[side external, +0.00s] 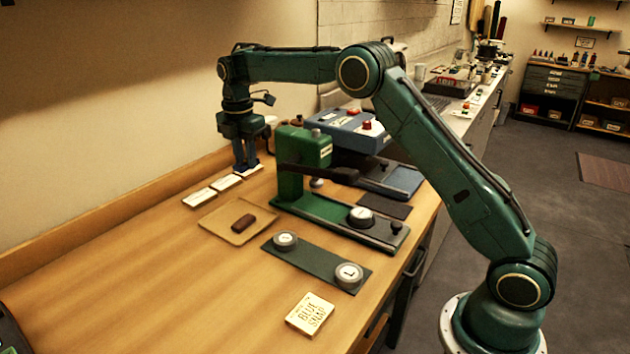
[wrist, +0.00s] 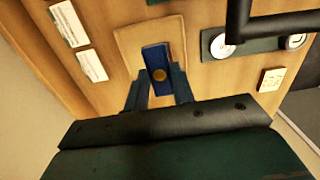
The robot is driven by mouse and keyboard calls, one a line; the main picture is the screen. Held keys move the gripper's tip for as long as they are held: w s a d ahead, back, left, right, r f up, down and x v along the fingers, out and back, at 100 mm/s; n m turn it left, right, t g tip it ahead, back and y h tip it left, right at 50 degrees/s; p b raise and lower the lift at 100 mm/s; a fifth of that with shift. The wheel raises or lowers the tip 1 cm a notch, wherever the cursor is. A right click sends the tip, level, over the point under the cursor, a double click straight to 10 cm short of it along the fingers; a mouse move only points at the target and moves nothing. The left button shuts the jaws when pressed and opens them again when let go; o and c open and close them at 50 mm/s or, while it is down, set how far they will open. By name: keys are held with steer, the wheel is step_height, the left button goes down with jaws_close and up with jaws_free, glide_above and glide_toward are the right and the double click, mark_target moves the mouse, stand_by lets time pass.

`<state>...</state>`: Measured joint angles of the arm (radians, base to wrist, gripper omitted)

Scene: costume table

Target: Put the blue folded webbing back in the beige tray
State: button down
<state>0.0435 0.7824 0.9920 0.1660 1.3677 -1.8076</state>
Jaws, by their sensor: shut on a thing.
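My gripper (side external: 246,170) is above the back of the table, near a row of white cards. In the wrist view, my gripper (wrist: 160,88) is shut on the blue folded webbing (wrist: 155,56), which has a round yellow spot. In the side view the webbing is hard to tell from the dark fingers. The beige tray (side external: 215,221) lies flat on the table, nearer the side camera than my gripper, with a dark brown block (side external: 243,222) on it. In the wrist view the tray (wrist: 128,42) shows behind the webbing; the block cannot be seen there.
White labelled cards (side external: 199,198) lie behind the tray. A green press (side external: 303,170) stands to the right, with a blue-grey machine (side external: 345,128) behind it. A dark strip (side external: 312,262) carries two round tins. A small yellow box (side external: 310,314) lies in front.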

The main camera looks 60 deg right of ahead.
mark_target(233, 215)
steer(key=w+a+f+n, duration=0.2)
steer(key=w+f+n, duration=0.2)
steer(key=f+n, duration=0.2)
steer(key=shift+w+a+f+n+t, duration=0.2)
steer(key=shift+w+n+t, duration=0.15)
steer(key=shift+n, duration=0.95)
steer(key=shift+f, duration=4)
steer(key=shift+f, duration=0.1)
steer(key=c, duration=1.2)
jaws_free()
